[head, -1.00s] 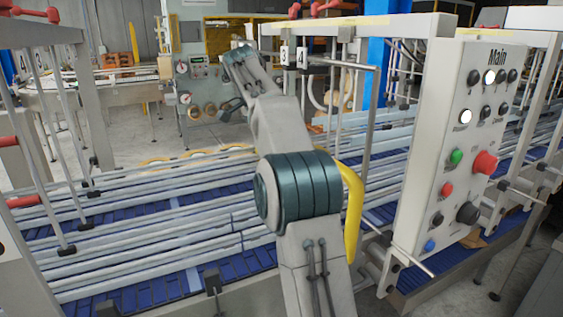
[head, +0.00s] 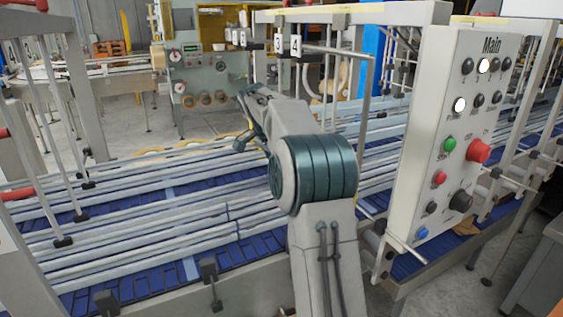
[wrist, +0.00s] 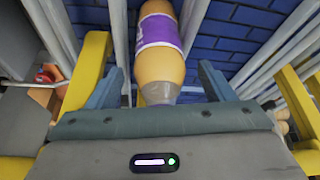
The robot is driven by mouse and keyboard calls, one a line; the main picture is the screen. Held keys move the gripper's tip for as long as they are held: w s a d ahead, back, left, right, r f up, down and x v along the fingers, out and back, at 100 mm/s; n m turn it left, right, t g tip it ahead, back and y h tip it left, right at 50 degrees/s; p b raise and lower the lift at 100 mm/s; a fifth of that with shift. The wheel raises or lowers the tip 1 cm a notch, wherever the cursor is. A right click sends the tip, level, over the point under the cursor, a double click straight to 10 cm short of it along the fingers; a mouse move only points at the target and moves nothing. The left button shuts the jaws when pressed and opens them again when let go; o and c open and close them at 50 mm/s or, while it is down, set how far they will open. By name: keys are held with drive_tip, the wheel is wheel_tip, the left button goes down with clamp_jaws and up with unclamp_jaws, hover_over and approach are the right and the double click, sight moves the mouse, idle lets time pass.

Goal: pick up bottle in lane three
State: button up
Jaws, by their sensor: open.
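An orange bottle (wrist: 160,65) with a purple label and a greyish neck end shows in the wrist view, over the blue conveyor. Its neck end points toward my gripper. My gripper (wrist: 158,88) is open, with one blue-grey finger on each side of the bottle. Contact between the fingers and the bottle cannot be told. In the head view my gripper (head: 250,118) is low over the rails and partly hidden by my arm. I cannot make out the bottle there.
Pale guide rails (head: 150,232) divide the blue conveyor (head: 135,287) into lanes. A grey Main control panel (head: 455,140) stands to the right of my arm. An overhead frame with lane number signs (head: 295,46) stands behind the arm.

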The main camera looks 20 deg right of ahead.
drive_tip(key=c, duration=1.2)
drive_tip(key=shift+s+a+b, duration=0.1)
drive_tip(key=shift+a+b, duration=0.35)
drive_tip(key=shift+a, duration=3.55)
drive_tip(key=shift+c, duration=0.2)
drive_tip(key=o, duration=1.2)
drive_tip(key=shift+o, duration=0.2)
drive_tip(key=v, duration=1.4)
